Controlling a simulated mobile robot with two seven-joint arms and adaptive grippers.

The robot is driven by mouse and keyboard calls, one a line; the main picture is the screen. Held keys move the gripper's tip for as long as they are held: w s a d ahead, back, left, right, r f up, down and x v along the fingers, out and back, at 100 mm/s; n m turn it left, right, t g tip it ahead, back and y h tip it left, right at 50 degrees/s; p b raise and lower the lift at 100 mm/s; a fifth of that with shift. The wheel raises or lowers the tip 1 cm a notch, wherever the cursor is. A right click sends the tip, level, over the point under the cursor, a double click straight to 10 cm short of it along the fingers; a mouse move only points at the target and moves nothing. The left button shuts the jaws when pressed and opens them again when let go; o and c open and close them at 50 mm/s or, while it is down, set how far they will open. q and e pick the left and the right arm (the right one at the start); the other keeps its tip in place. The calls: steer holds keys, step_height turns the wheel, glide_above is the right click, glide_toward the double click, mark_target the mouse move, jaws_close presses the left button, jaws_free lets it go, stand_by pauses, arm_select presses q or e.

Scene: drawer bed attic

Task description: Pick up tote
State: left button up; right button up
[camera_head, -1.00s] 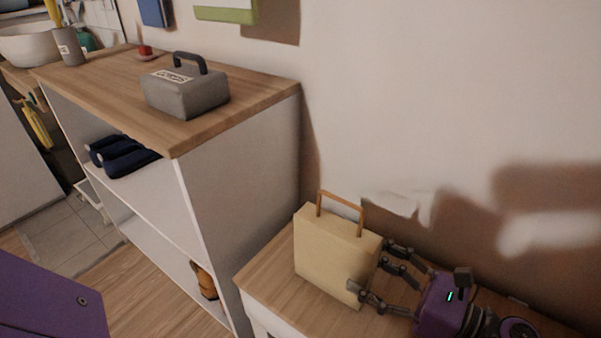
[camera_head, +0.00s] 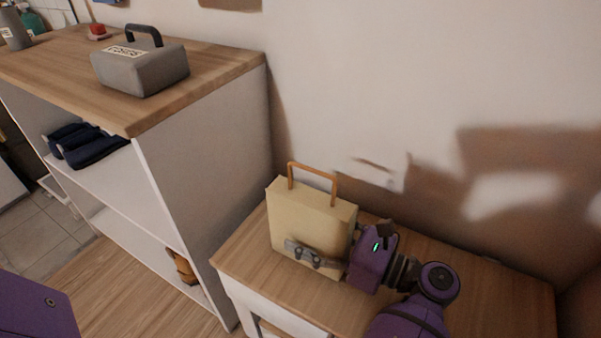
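The tote (camera_head: 290,220) is a pale yellow upright bag with an orange-brown handle (camera_head: 313,168) on top. It stands on the low wooden table near the wall. My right gripper (camera_head: 310,250) reaches in from the right at the tote's right side. One dark finger lies across the lower front face of the tote. My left gripper is out of view.
The wooden table (camera_head: 480,290) is bare to the right. A white shelf unit (camera_head: 210,170) with a wooden top stands to the left. A grey toolbox (camera_head: 140,68) sits on it, and dark blue items (camera_head: 85,148) lie on its upper shelf. A wall closes off the back.

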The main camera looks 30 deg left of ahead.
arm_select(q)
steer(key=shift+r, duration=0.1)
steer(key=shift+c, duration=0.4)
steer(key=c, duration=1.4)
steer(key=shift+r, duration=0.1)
